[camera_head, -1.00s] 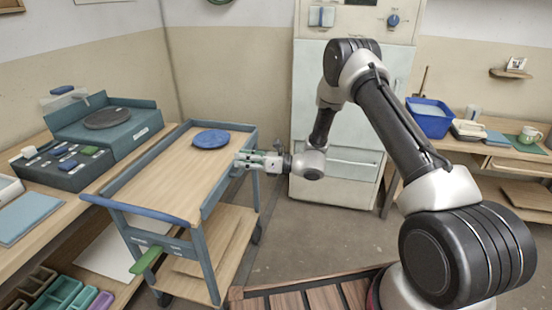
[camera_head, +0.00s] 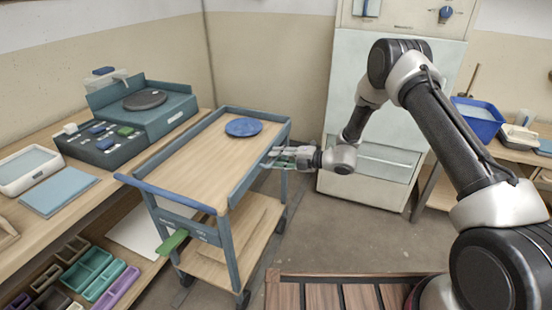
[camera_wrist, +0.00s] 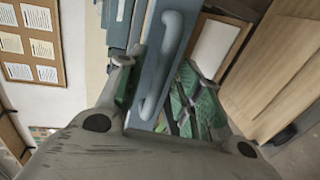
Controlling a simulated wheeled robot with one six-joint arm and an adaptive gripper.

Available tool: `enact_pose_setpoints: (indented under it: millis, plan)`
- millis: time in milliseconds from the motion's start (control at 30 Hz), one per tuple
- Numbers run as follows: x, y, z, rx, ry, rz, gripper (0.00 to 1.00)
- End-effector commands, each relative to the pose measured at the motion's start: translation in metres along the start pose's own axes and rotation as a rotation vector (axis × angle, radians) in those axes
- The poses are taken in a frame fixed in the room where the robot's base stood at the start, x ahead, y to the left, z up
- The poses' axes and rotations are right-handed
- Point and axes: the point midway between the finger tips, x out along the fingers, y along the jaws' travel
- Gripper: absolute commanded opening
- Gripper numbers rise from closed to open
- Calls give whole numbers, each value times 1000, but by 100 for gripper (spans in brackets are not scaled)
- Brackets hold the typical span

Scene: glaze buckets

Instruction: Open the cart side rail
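The cart (camera_head: 185,165) is a two-shelf wooden trolley with a blue-grey frame, left of centre in the head view. Its side rail (camera_head: 243,182) runs along the right edge of the top and looks upright. A blue-grey bar handle (camera_wrist: 172,45) shows close up in the wrist view. My gripper (camera_head: 273,157) is at the outer right side of the cart, by the rail. In the wrist view my gripper (camera_wrist: 160,88) has its green-padded fingers apart, with the handle in the gap between them. I cannot tell whether either pad touches it.
A blue disc (camera_head: 243,127) lies on the cart top. A green lever (camera_head: 173,240) sticks out below the cart's front. A workbench (camera_head: 85,200) with a teal device stands left, a pale cabinet (camera_head: 375,110) behind. Open floor (camera_head: 340,235) lies right of the cart.

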Motion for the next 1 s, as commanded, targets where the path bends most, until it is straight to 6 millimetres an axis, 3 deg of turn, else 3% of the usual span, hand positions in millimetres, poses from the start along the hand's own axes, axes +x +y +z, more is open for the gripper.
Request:
enact_pose_setpoints:
  millis: [133, 400, 600, 1000]
  plan:
    - [11, 0, 0, 1, 0, 1, 35]
    - [13, 0, 0, 1, 0, 1, 35]
    - [13, 0, 0, 0, 0, 1, 0]
    - [11, -2, 0, 1, -1, 37, 0]
